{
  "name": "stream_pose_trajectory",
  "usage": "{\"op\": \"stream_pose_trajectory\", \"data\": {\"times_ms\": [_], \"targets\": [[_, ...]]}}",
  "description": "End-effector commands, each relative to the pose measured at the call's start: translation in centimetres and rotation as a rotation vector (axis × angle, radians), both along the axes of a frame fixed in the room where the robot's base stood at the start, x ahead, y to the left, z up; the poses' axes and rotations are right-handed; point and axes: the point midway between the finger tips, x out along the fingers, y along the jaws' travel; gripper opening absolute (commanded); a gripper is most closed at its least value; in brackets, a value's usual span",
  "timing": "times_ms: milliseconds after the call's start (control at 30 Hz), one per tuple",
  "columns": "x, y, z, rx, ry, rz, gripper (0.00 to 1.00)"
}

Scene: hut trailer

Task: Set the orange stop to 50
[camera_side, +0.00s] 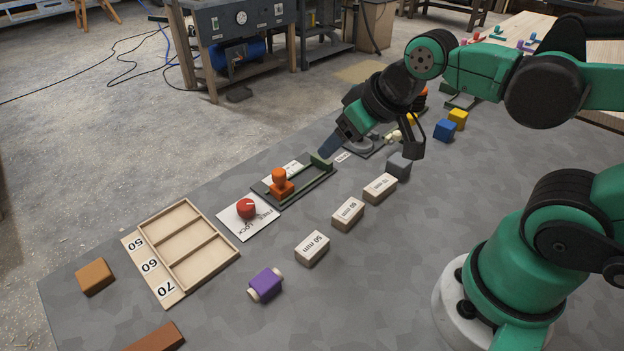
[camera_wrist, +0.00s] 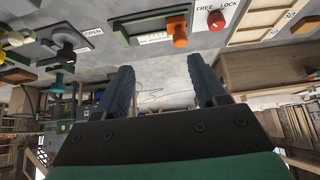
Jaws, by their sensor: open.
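The orange stop (camera_side: 281,183) stands upright at the near left end of a dark green slide frame (camera_side: 302,195). It also shows in the wrist view (camera_wrist: 179,33). A red knob (camera_side: 246,209) sits on a white card (camera_side: 262,227) marked FREE and LOCK; the wrist view shows the knob (camera_wrist: 216,20) too, but I cannot tell which word it points to. Pale blocks stand apart: one marked 50 mm (camera_side: 312,248), one 60 mm (camera_side: 348,213) and one 70 mm (camera_side: 380,187). My gripper (camera_side: 327,148) is open and empty above the frame's far right end, apart from the stop.
A wooden tray (camera_side: 209,242) with slots labelled 50, 60 and 70 lies left of the card. A purple piece (camera_side: 265,285), a grey block (camera_side: 399,165), brown blocks (camera_side: 95,276) and a black-handled clamp (camera_wrist: 64,54) are around.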

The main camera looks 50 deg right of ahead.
Motion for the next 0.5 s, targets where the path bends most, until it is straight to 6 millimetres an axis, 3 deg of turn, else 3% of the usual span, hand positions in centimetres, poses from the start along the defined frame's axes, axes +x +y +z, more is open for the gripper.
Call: {"op": "stream_pose_trajectory", "data": {"times_ms": [267, 500], "targets": [[4.2, 1.1, 0.8, -0.041, 0.221, 0.103, 0.64], [8.6, 2.4, -1.3, -0.076, 0.442, 0.216, 0.64]]}}
